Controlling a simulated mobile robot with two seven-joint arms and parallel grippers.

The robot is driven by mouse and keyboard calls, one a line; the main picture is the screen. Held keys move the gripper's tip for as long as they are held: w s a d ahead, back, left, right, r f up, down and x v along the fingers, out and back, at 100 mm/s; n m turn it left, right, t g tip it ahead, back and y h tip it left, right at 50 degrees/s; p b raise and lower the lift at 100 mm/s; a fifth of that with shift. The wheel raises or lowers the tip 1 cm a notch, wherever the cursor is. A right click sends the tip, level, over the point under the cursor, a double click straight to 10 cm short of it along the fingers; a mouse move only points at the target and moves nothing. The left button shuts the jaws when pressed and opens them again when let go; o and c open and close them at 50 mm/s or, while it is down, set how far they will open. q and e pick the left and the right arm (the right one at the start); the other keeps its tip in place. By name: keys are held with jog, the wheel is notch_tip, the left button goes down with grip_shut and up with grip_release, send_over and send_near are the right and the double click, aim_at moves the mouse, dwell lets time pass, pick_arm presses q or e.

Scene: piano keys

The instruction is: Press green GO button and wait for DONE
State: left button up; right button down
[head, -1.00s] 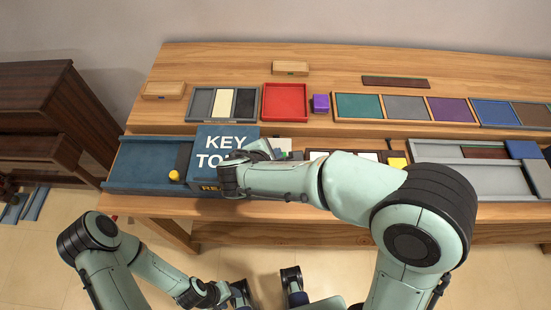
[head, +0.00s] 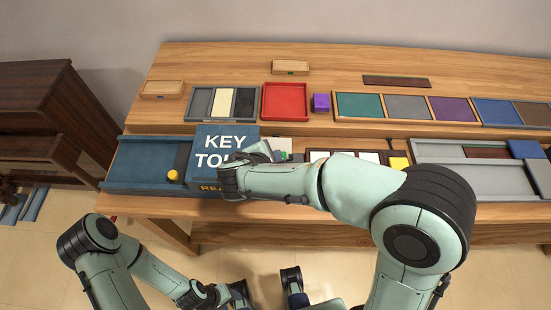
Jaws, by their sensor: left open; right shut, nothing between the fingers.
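A blue box (head: 212,142) stands on the bench with white lettering "KEY TO…", partly covered. Yellow letters starting "RE" (head: 207,187) show low on its front; the rest is hidden. My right gripper (head: 230,182) is in front of the box's lower right, shut and empty. I cannot tell whether it touches the box. The green GO button is not clearly visible; a small green patch (head: 284,155) shows just right of the box, behind my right arm. No DONE text is visible. My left gripper (head: 240,295) is open, low over the floor, away from the bench.
A blue tray with a yellow knob (head: 173,176) is left of the box. Behind are a tray of grey, cream and black pieces (head: 222,104), a red tray (head: 285,102), a purple block (head: 321,103) and coloured panels (head: 405,107). A grey tray (head: 440,151) is at right.

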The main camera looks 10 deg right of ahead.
jog(key=shift+s+f+b, duration=0.25)
jog(key=shift+f+b, duration=0.2)
jog(key=shift+f, duration=0.3)
dwell(0.6)
jog(key=shift+r, duration=0.15)
jog(key=shift+w+r+p, duration=0.2)
jog(key=shift+r+p, duration=0.45)
jog(key=shift+p, duration=0.05)
jog(key=shift+r, duration=0.3)
jog(key=shift+r+p, duration=0.3)
notch_tip(320, 180, up, 4)
jog(key=p, duration=0.3)
jog(key=shift+r+p, duration=0.25)
jog(key=shift+p, duration=0.05)
